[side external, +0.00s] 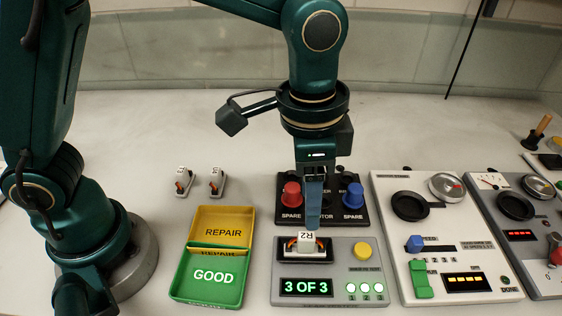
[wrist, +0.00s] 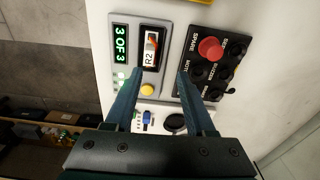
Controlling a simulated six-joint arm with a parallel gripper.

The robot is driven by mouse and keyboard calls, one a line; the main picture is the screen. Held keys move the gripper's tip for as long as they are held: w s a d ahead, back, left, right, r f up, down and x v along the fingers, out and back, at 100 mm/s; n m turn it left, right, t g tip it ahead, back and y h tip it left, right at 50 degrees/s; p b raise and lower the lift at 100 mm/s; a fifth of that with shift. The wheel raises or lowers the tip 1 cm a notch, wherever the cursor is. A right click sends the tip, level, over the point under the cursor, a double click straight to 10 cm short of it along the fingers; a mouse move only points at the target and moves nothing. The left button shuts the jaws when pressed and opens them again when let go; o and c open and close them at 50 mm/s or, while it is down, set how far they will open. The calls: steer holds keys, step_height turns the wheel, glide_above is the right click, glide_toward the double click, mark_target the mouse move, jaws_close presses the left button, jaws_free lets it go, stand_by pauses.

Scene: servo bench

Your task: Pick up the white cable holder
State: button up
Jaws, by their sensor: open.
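A white cable holder (side external: 306,243) marked R2, with orange and dark wires, sits in the dark slot of the grey test box (side external: 345,252). It also shows in the wrist view (wrist: 149,56), ahead of my fingertips. My gripper (side external: 313,222) points down just above and behind the holder in the side view, its fingers lined up one behind the other. In the wrist view my gripper (wrist: 159,73) has its fingers apart with nothing between the tips.
A yellow REPAIR tray (side external: 249,216) and a green GOOD tray (side external: 214,294) lie left of the test box. A black panel with red and blue knobs (side external: 353,196) stands close behind it. A white control panel (side external: 440,225) stands to the right.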

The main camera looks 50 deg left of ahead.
mark_target(307, 236)
steer(key=shift+s+d+f+m+g, duration=0.15)
steer(key=shift+s+d+f, duration=0.15)
steer(key=shift+f, duration=0.3)
steer(key=shift+s+d+f+m+g, duration=0.2)
steer(key=shift+s+f, duration=0.15)
steer(key=shift+f, duration=2.65)
jaws_close()
